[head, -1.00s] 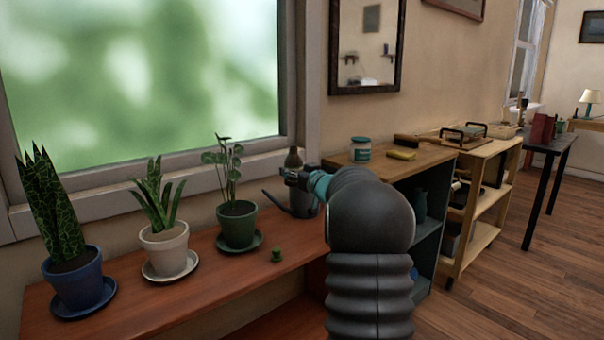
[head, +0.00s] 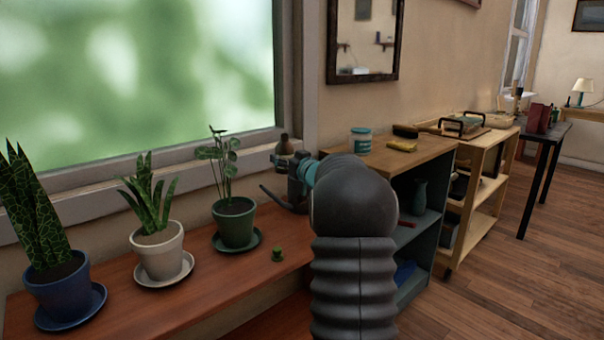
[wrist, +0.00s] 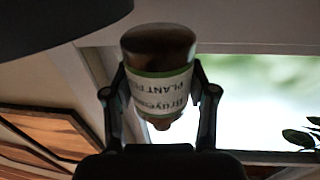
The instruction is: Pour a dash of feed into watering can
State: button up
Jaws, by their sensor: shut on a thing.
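My gripper (head: 297,168) is shut on a brown feed bottle (head: 284,144) with a pale label. In the head view the bottle stands roughly upright, neck up, in front of the window frame. The wrist view shows the bottle (wrist: 158,85) between both fingers, its label reading "PLANT" in part. The grey watering can (head: 298,194) stands on the wooden bench just below my gripper, its spout pointing left. My gripper and arm hide part of the can, and its opening cannot be seen. A small green cap (head: 277,254) lies on the bench.
Potted plants in a green pot (head: 236,228), a white pot (head: 160,255) and a blue pot (head: 66,303) stand left on the bench (head: 205,295). The window is behind.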

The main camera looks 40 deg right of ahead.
jog(key=shift+w+a+r+m, duration=0.1)
jog(key=shift+w+a+m, duration=0.1)
jog(key=shift+a+m, duration=0.35)
jog(key=shift+d+r+m, duration=0.1)
jog(key=shift+d+m, duration=0.05)
jog(key=shift+m, duration=0.2)
jog(key=shift+s+d+r+m+t+b, duration=0.15)
jog(key=shift+s+d+m+t+b, duration=0.2)
jog(key=shift+d+m, duration=0.35)
jog(key=shift+w+a+r+m+t, duration=0.1)
jog(key=shift+r+m+t, duration=0.2)
jog(key=shift+m, duration=0.8)
jog(key=shift+f+m+h+b, duration=0.2)
jog(key=shift+m+h+b, duration=0.1)
jog(key=shift+h+b, duration=0.1)
jog(key=shift+s+d+f+m+b, duration=0.2)
jog(key=shift+d+m+b, duration=0.1)
jog(key=shift+d+m, duration=0.25)
jog(key=shift+w+a+f+m+b, duration=0.1)
jog(key=shift+a+f+m+b, duration=0.05)
jog(key=shift+m+b, duration=0.3)
jog(key=shift+a, duration=0.15)
jog(key=shift+d+m+h, duration=0.3)
jog(key=shift+d, duration=0.05)
jog(key=shift+a, duration=0.4)
jog(key=shift+d, duration=0.4)
jog(key=shift+a+f+m+t, duration=0.1)
jog(key=shift+a+m+t, duration=0.15)
jog(key=shift+a+m, duration=0.1)
jog(key=shift+b, duration=0.3)
